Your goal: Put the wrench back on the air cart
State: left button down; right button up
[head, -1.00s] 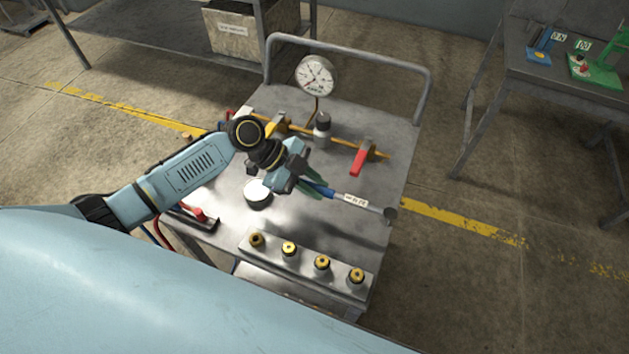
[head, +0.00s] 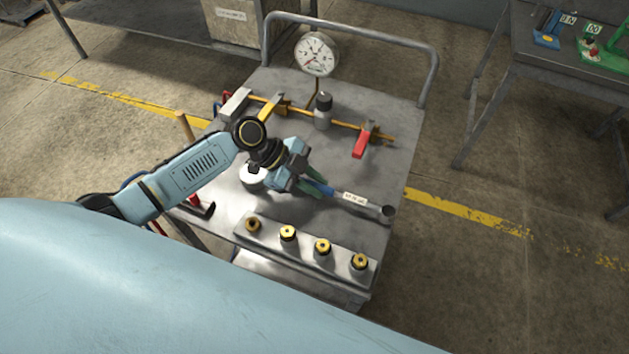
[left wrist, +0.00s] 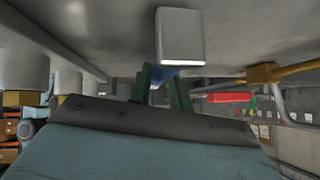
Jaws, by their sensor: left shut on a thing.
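The wrench (head: 355,199) has a blue grip, a white label and a grey shaft ending in a round dark head at the right. My left gripper (head: 318,187) is shut on its blue grip, with the shaft pointing right. The wrench lies over the top of the air cart (head: 270,207), behind the row of brass fittings; whether it touches the top I cannot tell. In the left wrist view, a blue part of the wrench (left wrist: 164,71) shows between the green fingers (left wrist: 163,88). My right gripper is not in view.
A pressure gauge (head: 315,53) and a brass pipe with a red-handled valve (head: 362,143) stand toward the cart's back. Several brass fittings (head: 288,233) line the front rail. A round pale item (head: 252,176) is beside my gripper. A bench (head: 530,72) stands at the right.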

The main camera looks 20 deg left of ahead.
pick_arm(q)
jog(key=shift+f+b, duration=0.35)
jog(key=c, duration=1.2)
grip_release()
jog(key=v, duration=1.3)
jog(key=shift+r, duration=0.2)
jog(key=shift+s+a, duration=0.1)
